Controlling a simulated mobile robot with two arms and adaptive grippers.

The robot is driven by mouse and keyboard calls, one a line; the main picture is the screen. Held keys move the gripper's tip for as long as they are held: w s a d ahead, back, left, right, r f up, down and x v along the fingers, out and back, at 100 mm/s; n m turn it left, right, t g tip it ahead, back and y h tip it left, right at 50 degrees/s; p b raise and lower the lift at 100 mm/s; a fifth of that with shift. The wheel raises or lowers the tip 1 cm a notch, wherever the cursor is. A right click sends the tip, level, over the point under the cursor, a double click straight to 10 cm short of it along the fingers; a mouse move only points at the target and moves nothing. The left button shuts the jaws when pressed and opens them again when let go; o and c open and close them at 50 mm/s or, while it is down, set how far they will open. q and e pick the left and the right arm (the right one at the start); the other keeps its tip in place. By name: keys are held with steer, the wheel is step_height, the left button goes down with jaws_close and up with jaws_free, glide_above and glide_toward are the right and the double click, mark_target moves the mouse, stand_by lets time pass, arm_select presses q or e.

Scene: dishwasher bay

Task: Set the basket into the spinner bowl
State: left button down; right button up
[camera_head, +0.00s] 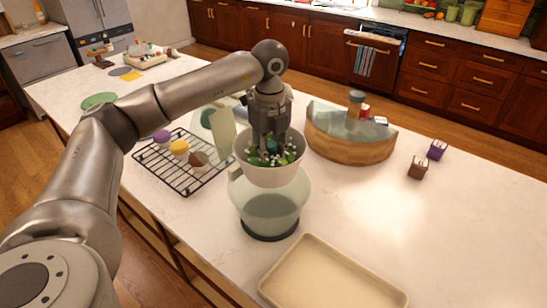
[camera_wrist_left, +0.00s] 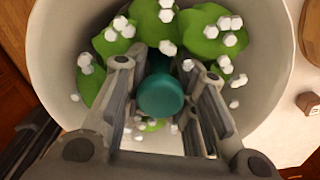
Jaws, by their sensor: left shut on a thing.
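The white basket (camera_head: 270,172) holds green leaves with white bits and has a teal knob (camera_head: 273,146) in its middle. In the left wrist view the basket (camera_wrist_left: 62,35) fills most of the picture, with the teal knob (camera_wrist_left: 160,95) between the fingers. My left gripper (camera_head: 270,138) reaches down into the basket and is shut on the knob. The spinner bowl (camera_head: 270,212), pale and translucent with a dark base, stands upright on the counter. The basket is over its mouth and hides much of its rim; I cannot tell whether they touch. My right gripper is not in view.
A black wire rack (camera_head: 187,180) with several small coloured items lies left of the bowl. A cream tray (camera_head: 330,275) lies in front. A curved wooden stand (camera_head: 350,150) is behind right.

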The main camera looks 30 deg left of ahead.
arm_select(q)
steer(key=shift+a+f, duration=0.15)
steer(key=shift+f, duration=0.2)
step_height(320, 180, down, 4)
steer(key=b, duration=0.3)
step_height(320, 180, down, 9)
steer(key=b, duration=0.6)
steer(key=shift+f, duration=0.15)
steer(key=shift+f+b, duration=0.2)
steer(key=shift+b, duration=0.15)
steer(key=shift+f, duration=0.2)
stand_by(1.3)
steer(key=shift+f+b, duration=0.9)
steer(key=shift+f, duration=0.2)
stand_by(0.9)
steer(key=c, duration=1.1)
jaws_free()
